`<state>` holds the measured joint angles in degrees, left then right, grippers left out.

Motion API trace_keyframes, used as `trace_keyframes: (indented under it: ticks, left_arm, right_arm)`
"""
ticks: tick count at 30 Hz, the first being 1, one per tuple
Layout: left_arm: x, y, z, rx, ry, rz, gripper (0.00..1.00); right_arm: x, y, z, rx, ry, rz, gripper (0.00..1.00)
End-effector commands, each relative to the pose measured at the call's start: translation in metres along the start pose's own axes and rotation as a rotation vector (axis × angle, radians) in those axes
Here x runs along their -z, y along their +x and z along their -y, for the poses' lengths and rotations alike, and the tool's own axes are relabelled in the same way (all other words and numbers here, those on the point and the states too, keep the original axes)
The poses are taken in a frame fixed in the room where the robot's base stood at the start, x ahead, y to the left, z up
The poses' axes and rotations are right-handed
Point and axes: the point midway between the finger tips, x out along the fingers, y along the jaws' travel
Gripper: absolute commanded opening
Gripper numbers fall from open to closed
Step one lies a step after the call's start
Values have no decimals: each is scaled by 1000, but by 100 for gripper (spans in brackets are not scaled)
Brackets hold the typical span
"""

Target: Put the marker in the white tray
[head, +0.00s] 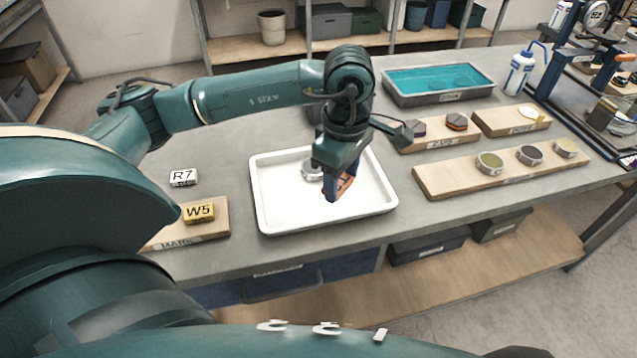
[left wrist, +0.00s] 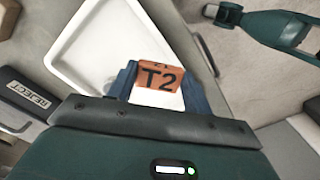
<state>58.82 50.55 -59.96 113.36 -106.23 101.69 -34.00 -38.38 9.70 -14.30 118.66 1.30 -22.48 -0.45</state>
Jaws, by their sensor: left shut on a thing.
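The marker is an orange block (left wrist: 160,77) with "T2" on it. My left gripper (head: 340,186) is shut on it, with a blue finger on each side; the marker also shows partly in the head view (head: 346,183). The white tray (head: 265,215) lies on the grey bench, and my left gripper holds the marker over its right part. Whether the marker touches the tray floor I cannot tell. A round metal tin (head: 311,170) sits in the tray, partly hidden by the gripper. My right gripper is not seen in the head view.
A yellow W5 block (head: 198,212) on a wooden board and a white R7 block (head: 183,177) are left of the tray. Wooden boards with tins (head: 489,163) and caps lie right. A teal-filled basin (head: 440,80) stands behind. A REJECT bin (left wrist: 28,95) is beside the tray.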

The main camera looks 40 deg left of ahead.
Motion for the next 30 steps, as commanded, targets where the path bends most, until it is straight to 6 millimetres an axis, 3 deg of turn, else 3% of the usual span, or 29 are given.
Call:
trace_keyframes:
  ticks: [12, 18, 21, 26, 30]
  left_arm:
    - [26, -10, -14, 2, -1212, -2, 28]
    - [37, -14, -18, 2, -1708, -3, 28]
    - [41, -15, -20, 2, -1877, -4, 28]
    - [44, -13, -20, 3, -2019, -7, 28]
    - [44, 8, -19, 6, -2047, -13, 28]
  right_arm:
    - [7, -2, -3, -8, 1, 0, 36]
    - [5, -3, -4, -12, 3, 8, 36]
    - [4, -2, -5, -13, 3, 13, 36]
    - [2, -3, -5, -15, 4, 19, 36]
    - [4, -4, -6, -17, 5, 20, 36]
